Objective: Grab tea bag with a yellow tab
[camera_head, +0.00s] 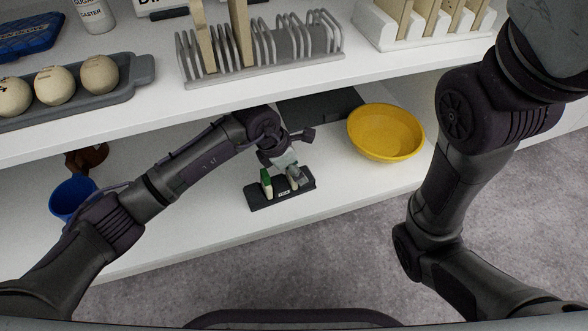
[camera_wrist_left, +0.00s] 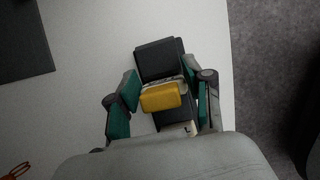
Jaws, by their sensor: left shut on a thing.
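The tea bag with the yellow tab (camera_wrist_left: 161,97) lies between the two fingers of my left gripper (camera_wrist_left: 160,100) in the left wrist view. The fingers, with green inner pads, are shut on it. A small black holder (camera_wrist_left: 158,62) with a pale label sits directly below. In the head view my left gripper (camera_head: 281,172) is at the black holder (camera_head: 262,197) on the lower shelf. A green and cream piece (camera_head: 267,182) stands there; I cannot tell whether it is a finger pad or another tea bag. The yellow tab is hidden in the head view. My right gripper is out of view.
A yellow bowl (camera_head: 386,133) stands right of the holder and a blue cup (camera_head: 72,198) far left. A dark flat box (camera_head: 318,107) lies behind. The upper shelf (camera_head: 215,92) overhangs, carrying a toast rack (camera_head: 300,47) and an egg tray (camera_head: 138,77).

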